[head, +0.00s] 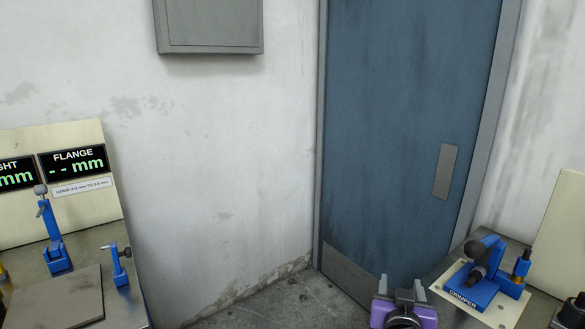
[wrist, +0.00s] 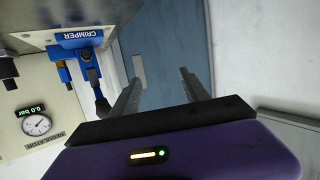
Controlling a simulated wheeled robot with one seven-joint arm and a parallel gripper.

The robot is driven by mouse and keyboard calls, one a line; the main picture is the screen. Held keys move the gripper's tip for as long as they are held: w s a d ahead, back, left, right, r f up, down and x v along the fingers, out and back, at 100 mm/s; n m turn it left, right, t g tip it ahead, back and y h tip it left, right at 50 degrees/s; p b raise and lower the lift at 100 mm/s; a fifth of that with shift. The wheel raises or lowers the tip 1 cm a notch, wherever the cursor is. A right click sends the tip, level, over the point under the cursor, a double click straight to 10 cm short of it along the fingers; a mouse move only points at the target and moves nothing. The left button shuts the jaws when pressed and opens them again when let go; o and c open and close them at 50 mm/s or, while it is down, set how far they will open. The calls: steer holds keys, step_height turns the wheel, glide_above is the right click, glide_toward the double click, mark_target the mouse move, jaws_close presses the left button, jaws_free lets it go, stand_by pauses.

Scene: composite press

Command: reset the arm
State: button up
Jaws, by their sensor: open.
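My gripper (head: 405,296) shows at the bottom of the head view, purple with two grey fingers pointing up. In the wrist view its two dark fingers (wrist: 158,90) stand apart with nothing between them. The gripper is open and empty, in front of the blue door (head: 410,130). The lower part of my arm is out of the frame.
A blue crimper (head: 478,285) sits on a pale plate on the right bench; it also shows in the wrist view (wrist: 80,55). A regulator gauge (wrist: 36,124) reads 0.0 bar. The left bench carries blue fixtures (head: 55,245) and a FLANGE display (head: 73,160). Floor between is clear.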

steer(key=s+a+f+n+t+y, duration=0.2)
steer(key=s+a+f, duration=0.1)
steer(key=s, duration=0.6)
steer(key=s+a+f+n+t+y, duration=0.1)
steer(key=s+a+f+n+y, duration=0.15)
steer(key=s, duration=0.55)
steer(key=s+d+m+g, duration=0.1)
steer(key=s+d+g, duration=0.1)
steer(key=s, duration=2.9)
steer(key=shift+s+f+g+y, duration=0.2)
steer(key=shift+f+g+y, duration=0.15)
steer(key=shift+f, duration=0.1)
